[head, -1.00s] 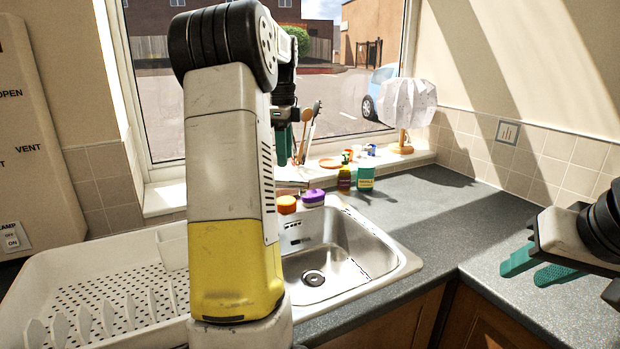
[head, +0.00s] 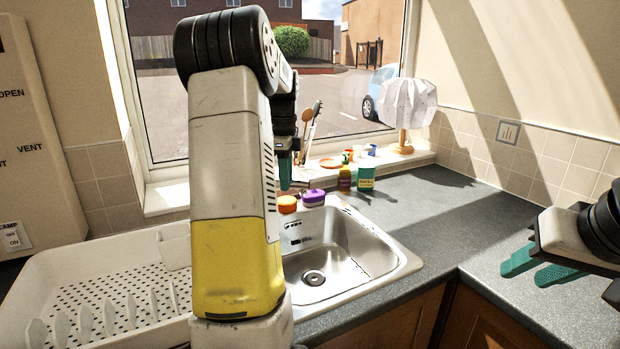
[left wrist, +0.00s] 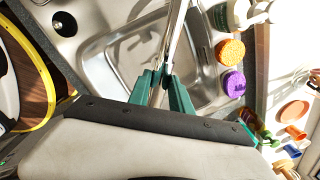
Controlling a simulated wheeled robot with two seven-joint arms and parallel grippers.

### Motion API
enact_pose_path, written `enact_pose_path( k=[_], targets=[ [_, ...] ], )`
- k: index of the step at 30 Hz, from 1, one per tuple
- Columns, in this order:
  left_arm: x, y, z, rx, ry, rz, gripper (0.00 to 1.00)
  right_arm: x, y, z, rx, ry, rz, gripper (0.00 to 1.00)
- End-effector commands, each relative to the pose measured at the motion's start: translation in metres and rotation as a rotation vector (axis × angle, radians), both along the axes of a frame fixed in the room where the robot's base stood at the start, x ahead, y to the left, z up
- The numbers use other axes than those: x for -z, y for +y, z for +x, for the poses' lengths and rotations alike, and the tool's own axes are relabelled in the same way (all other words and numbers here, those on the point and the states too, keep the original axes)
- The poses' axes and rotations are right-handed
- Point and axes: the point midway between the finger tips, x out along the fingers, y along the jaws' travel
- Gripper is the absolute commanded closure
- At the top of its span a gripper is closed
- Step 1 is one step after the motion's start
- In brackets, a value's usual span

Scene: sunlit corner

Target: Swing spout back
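The chrome spout (left wrist: 175,38) runs as a slim tube over the sink in the left wrist view. The green fingers of my left gripper (left wrist: 158,78) are on either side of it, with the tube between their tips. I cannot tell whether they press on it. In the head view my left gripper (head: 286,172) points down behind the sink, and my own arm hides most of the tap. My right gripper (head: 533,268) is over the right counter, empty, with a small gap between its green fingers.
The steel sink (head: 380,262) has an orange-topped item (head: 287,203) and a purple one (head: 313,197) at its back edge. A dark bottle (head: 344,180) and a green box (head: 365,181) stand nearby. A white dish rack (head: 60,275) is left. The right counter (head: 440,205) is mostly clear.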

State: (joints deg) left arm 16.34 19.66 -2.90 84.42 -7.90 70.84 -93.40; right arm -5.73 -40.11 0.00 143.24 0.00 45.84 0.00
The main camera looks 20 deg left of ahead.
Motion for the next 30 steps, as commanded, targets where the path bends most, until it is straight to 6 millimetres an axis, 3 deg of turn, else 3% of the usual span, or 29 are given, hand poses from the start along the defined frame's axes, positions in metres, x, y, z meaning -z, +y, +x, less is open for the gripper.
enact_pose_path(
  k=[1, 3, 30],
  targets=[
    [-0.0002, -0.0001, 0.0000, 0.000, 0.000, 0.000, 0.87, 0.0000, 0.0000, 0.0000, 0.000, 0.000, 0.000, 0.64],
    [-0.0003, -0.0001, 0.0001, 0.000, 0.000, 0.000, 1.00, 0.0000, 0.0000, 0.0000, 0.000, 0.000, 0.000, 0.64],
    [-0.0010, -0.0002, 0.0003, 0.000, -0.002, 0.000, 1.00, 0.0000, 0.0000, 0.0000, 0.000, 0.000, 0.000, 0.64]
  ],
)
